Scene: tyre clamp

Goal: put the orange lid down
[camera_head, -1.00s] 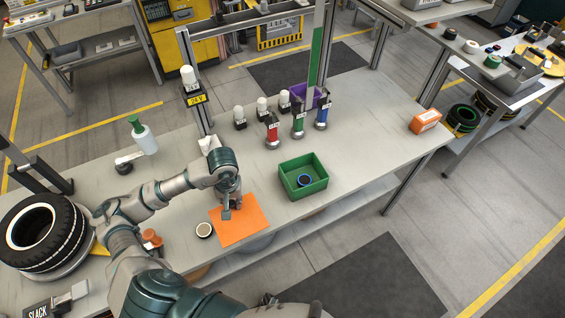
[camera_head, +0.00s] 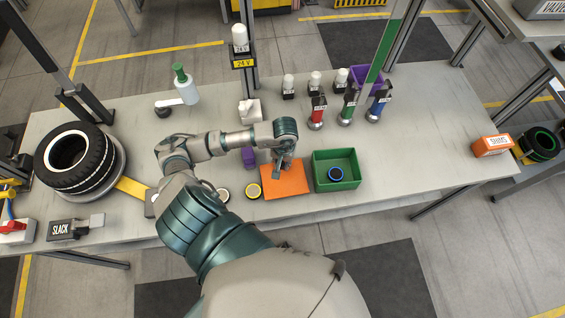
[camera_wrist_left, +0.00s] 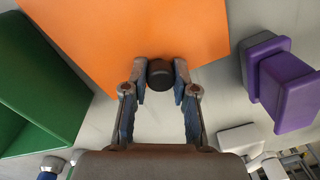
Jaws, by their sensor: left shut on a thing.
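The orange lid (camera_head: 287,182) is a flat square plate with a dark knob (camera_wrist_left: 160,74) on it. My left gripper (camera_head: 285,163) is over the lid, its fingers pointing down. In the left wrist view my left gripper (camera_wrist_left: 160,80) is shut on the knob, with the lid (camera_wrist_left: 150,30) spread out beyond the fingers. The lid looks level, just left of the green bin (camera_head: 338,187). I cannot tell whether it touches the table or hangs slightly above it. My right gripper is not in view.

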